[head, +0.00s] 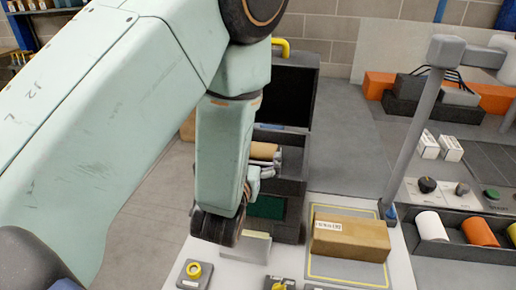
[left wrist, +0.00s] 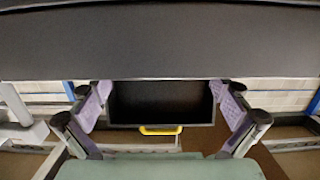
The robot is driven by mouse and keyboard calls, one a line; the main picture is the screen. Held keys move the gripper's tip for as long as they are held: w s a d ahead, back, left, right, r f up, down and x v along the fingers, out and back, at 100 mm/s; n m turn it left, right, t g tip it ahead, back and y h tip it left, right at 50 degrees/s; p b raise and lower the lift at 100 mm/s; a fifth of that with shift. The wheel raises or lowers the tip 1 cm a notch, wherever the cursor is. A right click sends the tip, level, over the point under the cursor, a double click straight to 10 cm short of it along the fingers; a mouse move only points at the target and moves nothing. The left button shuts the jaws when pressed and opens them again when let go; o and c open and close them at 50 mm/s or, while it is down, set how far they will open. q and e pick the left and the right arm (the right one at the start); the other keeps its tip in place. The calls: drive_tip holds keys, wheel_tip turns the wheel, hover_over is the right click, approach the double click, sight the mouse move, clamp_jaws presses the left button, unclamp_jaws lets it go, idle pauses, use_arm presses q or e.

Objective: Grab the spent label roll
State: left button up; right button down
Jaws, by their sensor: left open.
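A brown cylinder (head: 264,151), which looks like the spent label roll, lies in the black open box (head: 294,165) behind my left forearm; its left end is hidden. My left gripper (head: 264,173) shows partly just below the roll's right end, with grey fingers. I cannot tell whether it touches the roll. In the left wrist view the left gripper (left wrist: 160,110) has its two purple-padded fingers spread wide, with nothing visible between them. Beyond them is a dark panel with a yellow handle (left wrist: 160,130). The roll is not distinguishable there. My right gripper is not in view.
The box's raised dark lid has a yellow handle (head: 281,47). A taped carton (head: 350,238) lies on the white bench in front, near a grey post (head: 412,140) and a yellow button (head: 194,270).

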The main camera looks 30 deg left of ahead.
sight(256, 148)
use_arm(q)
drive_tip(key=shift+w+a, duration=0.2)
drive_tip(key=shift+w, duration=0.05)
drive_tip(key=shift+w+f+p, duration=0.15)
drive_tip(key=shift+w+p, duration=0.15)
drive_tip(key=shift+w, duration=0.15)
drive_tip(key=x, duration=0.3)
drive_tip(key=shift+d+f, duration=0.15)
drive_tip(key=shift+f, duration=0.05)
drive_tip(key=shift+w+a+f, duration=0.15)
drive_tip(key=shift+w+a, duration=0.05)
drive_tip(key=shift+w, duration=0.05)
drive_tip(key=shift+s+d, duration=0.1)
drive_tip(key=shift+s, duration=0.15)
drive_tip(key=shift+s+r, duration=0.1)
drive_tip(key=shift+r, duration=0.15)
drive_tip(key=shift+c, duration=0.6)
drive_tip(key=shift+w+f, duration=0.15)
drive_tip(key=shift+w, duration=0.05)
drive_tip(key=c, duration=0.5)
drive_tip(key=shift+c, duration=0.4)
